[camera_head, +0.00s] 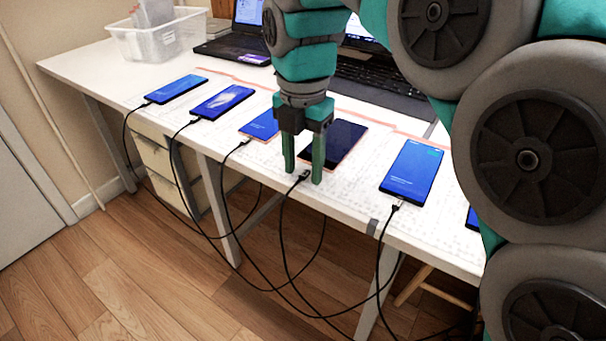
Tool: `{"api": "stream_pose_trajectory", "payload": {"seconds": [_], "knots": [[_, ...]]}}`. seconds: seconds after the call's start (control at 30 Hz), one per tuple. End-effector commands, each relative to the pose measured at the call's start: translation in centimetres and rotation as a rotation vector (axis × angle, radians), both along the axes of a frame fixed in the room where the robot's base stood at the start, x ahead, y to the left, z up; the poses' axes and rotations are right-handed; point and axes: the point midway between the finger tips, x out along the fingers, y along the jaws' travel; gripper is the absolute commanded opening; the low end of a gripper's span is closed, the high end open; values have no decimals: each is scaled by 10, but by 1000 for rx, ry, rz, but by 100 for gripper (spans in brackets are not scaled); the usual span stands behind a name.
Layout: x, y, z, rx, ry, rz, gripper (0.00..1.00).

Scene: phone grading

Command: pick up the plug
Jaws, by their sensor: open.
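A plug (303,175) on a black cable lies near the table's front edge, just below the bottom end of a dark-screened phone (338,142). I cannot tell whether it is in contact with the phone. My gripper (303,177) points down over this spot with its two green fingers apart. In the picture the plug shows between the fingertips. Other phones with blue screens have plugs at their lower ends, such as the plug (396,206) at the right and the plug (245,143) left of my gripper.
Blue-screened phones (176,88) lie in a row on the white table (75,68). A clear bin (160,40) and laptops (235,50) stand at the back. Black cables (283,240) hang over the front edge to the wooden floor. My arm covers the right side.

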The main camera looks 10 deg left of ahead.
Motion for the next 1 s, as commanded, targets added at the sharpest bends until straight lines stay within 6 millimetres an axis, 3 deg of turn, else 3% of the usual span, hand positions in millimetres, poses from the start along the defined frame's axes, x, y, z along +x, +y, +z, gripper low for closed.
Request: {"api": "stream_pose_trajectory", "payload": {"seconds": [0.77,1.0], "knots": [[0,0,-5,-1,0,0,50],[0,0,-5,-1,1,0,24]]}}
